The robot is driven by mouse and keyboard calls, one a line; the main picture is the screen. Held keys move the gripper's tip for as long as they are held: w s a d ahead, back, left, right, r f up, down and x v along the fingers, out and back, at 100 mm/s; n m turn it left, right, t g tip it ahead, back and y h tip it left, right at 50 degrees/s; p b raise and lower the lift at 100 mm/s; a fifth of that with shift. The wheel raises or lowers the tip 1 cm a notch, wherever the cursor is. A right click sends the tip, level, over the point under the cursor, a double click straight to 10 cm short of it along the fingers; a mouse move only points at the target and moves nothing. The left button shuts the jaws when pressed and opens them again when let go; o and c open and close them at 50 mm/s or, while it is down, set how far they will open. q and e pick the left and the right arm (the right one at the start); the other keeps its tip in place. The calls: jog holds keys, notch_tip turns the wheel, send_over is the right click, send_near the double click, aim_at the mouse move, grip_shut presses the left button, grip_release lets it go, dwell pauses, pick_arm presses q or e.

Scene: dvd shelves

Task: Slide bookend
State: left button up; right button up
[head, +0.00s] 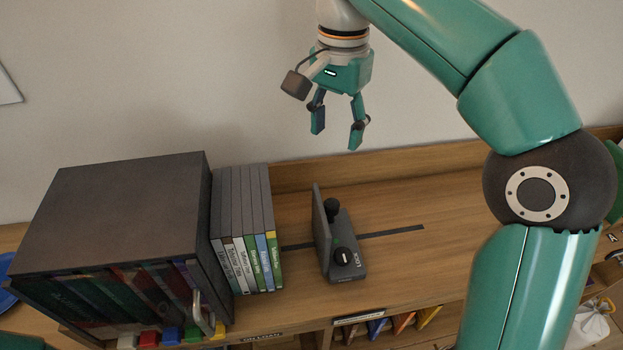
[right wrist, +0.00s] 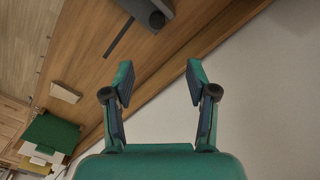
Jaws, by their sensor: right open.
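The grey bookend (head: 343,250) stands upright on the wooden shelf top, with a tall plate on its left, a black ball knob (head: 331,209) and a dark dial beside the word LOCK. It sits over a dark slot (head: 393,232) that runs left to right. A gap separates it from the row of DVD cases (head: 246,228) on its left. My right gripper (head: 336,140) is open and empty, above and behind the bookend, pointing down. In the right wrist view the open fingers (right wrist: 158,75) frame shelf edge and wall, and part of the bookend (right wrist: 152,12) shows at the top.
A dark cabinet (head: 120,205) with a clear front and a handle stands left of the cases. Coloured tabs line its base. Shelf top right of the bookend is clear. Cases fill a lower compartment (head: 390,322). My right arm covers the right side.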

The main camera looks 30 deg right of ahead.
jog(key=b, duration=0.3)
send_over(332, 203)
jog(key=f, duration=0.9)
jog(key=shift+w+f, duration=0.35)
jog(key=shift+w, duration=0.05)
jog(key=f, duration=0.1)
jog(key=s+f, duration=0.1)
jog(key=f, duration=0.3)
jog(key=shift+s, duration=0.25)
jog(key=shift+w+f, duration=0.5)
jog(key=shift+f, duration=0.3)
jog(key=shift+w+f, duration=0.1)
jog(key=shift+s, duration=0.4)
jog(key=shift+r, duration=0.2)
jog(key=c, duration=0.3)
jog(key=shift+w+f, duration=0.15)
jog(key=shift+w, duration=0.05)
jog(key=c, duration=0.5)
pick_arm(q)
jog(key=f, duration=0.1)
jog(key=s+f, duration=0.1)
jog(key=f, duration=0.1)
jog(key=shift+d, duration=0.2)
pick_arm(e)
grip_shut()
